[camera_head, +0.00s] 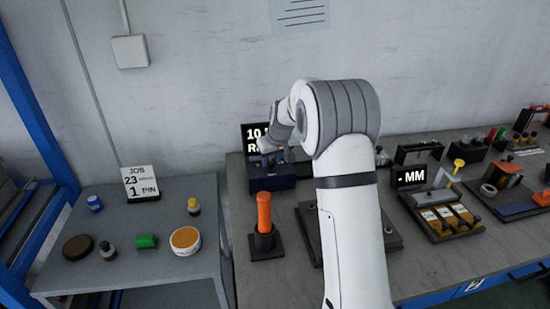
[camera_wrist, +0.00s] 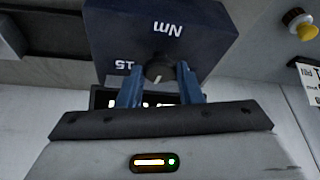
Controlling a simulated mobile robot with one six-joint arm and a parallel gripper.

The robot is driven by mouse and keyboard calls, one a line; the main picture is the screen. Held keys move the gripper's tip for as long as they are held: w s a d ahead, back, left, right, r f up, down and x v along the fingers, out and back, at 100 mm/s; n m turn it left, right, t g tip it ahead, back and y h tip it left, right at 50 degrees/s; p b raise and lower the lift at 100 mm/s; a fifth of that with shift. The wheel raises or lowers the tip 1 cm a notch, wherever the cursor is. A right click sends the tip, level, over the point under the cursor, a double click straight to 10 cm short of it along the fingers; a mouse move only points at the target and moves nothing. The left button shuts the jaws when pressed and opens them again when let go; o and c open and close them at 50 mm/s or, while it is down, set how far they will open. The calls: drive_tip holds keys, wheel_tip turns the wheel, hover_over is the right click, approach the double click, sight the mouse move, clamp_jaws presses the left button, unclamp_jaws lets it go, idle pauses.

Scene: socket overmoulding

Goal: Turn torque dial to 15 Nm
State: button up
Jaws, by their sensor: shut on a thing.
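The torque dial (camera_wrist: 158,67) is a dark round knob with a pale pointer mark. It sits on a dark blue box (camera_wrist: 130,28) marked "Nm" and "15", which appear upside down in the wrist view. The pointer is directed toward the bottom of that view, and the "15" is to the left of the knob. My gripper (camera_wrist: 159,74) has its two blue fingers on either side of the dial and is shut on it. In the head view the blue box (camera_head: 272,183) stands on the bench, and my wrist hides the dial.
A dark display (camera_head: 257,135) reading "10" stands behind the box, partly hidden by my arm. An orange-handled tool (camera_head: 264,213) stands upright in a black holder in front of the box. A side table (camera_head: 125,277) with small items is at left; several fixtures crowd the bench at right.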

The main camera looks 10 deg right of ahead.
drive_tip(key=m, duration=0.1)
drive_tip(key=m+h, duration=0.1)
drive_tip(key=m, duration=0.2)
drive_tip(key=shift+w+a+r+m+h, duration=0.15)
drive_tip(key=shift+a+r+m+h, duration=0.05)
drive_tip(key=shift+a+m+h, duration=0.1)
drive_tip(key=shift+f+m+h+b, duration=0.1)
drive_tip(key=shift+m+h+b, duration=0.4)
drive_tip(key=shift+m+b, duration=0.5)
drive_tip(key=shift+a+m+h+b, duration=0.1)
drive_tip(key=shift+m+h+b, duration=0.35)
drive_tip(key=shift+m, duration=0.95)
drive_tip(key=o, duration=1)
drive_tip(key=v, duration=0.7)
drive_tip(key=shift+r, duration=0.35)
